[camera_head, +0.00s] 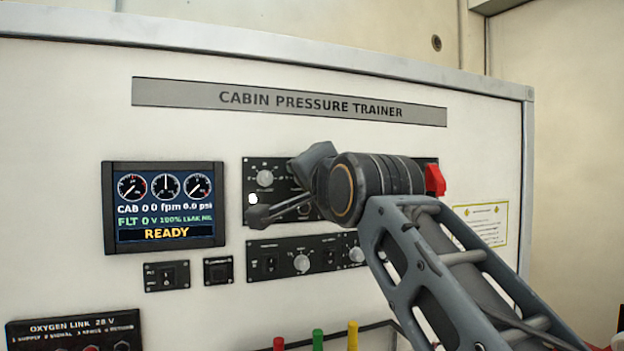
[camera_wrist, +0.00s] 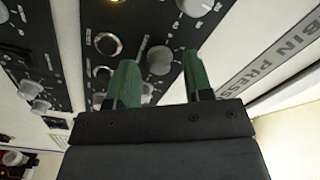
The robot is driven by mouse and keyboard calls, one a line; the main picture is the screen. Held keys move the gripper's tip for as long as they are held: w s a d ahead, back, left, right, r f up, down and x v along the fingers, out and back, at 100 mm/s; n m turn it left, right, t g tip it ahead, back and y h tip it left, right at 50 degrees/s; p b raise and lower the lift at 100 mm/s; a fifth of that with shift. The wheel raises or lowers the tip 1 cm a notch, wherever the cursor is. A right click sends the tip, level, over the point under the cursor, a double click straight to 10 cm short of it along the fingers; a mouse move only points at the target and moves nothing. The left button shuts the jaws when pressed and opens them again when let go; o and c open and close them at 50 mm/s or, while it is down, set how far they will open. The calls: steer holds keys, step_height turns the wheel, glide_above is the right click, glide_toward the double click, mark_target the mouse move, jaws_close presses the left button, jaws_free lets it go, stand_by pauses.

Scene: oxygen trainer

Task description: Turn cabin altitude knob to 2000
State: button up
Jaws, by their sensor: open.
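The cabin pressure trainer's upper black control panel (camera_head: 262,164) shows in the head view with a grey knob (camera_head: 265,178) at its left. My gripper (camera_head: 278,190) is in front of this panel and covers much of it. In the wrist view my gripper (camera_wrist: 160,76) is open, with two green fingers apart and nothing held. A round grey knob (camera_wrist: 160,60) appears between and beyond the fingertips; contact cannot be told. The knob labels are too small or blurred to read, so I cannot tell which is the cabin altitude knob.
A display screen (camera_head: 164,206) reads READY, with CAB 0 and FLT 0. A lower panel (camera_head: 285,261) has more knobs and switches. A red guard (camera_head: 434,180) sits right of my wrist. Colored posts (camera_head: 318,340) stand below. The white board (camera_head: 70,110) is clear at upper left.

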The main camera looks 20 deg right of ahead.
steer(key=s+b, duration=0.4)
steer(key=s, duration=0.9)
steer(key=shift+s+d+f, duration=0.15)
steer(key=shift+s+f, duration=0.05)
steer(key=shift+s, duration=0.2)
